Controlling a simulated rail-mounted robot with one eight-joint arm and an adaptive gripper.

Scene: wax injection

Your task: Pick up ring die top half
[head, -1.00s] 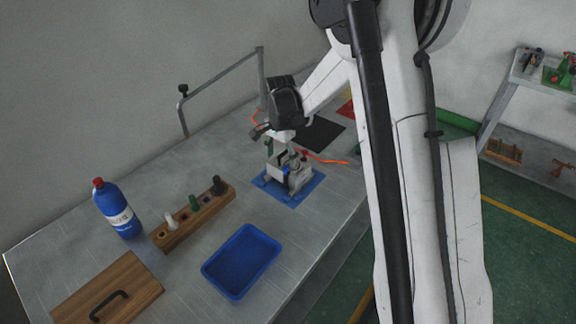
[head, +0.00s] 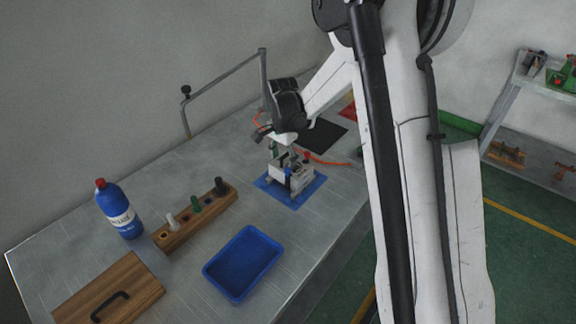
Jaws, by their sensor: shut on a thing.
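The ring die, a small silver-grey metal block (head: 296,177), is on a blue mat (head: 277,194) near the middle of the table. My gripper (head: 284,158) points down at it from above and is shut on its upper part, the ring die top half. The fingertips are small and partly hidden against the block. I cannot tell whether the top half is apart from the part below it.
A black mat (head: 322,135) and an orange cable lie behind. A blue tray (head: 243,262), a wooden holder with pegs (head: 181,229), a blue bottle (head: 117,207) and a wooden board (head: 75,303) are in front and left. A metal frame (head: 222,76) stands at the back.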

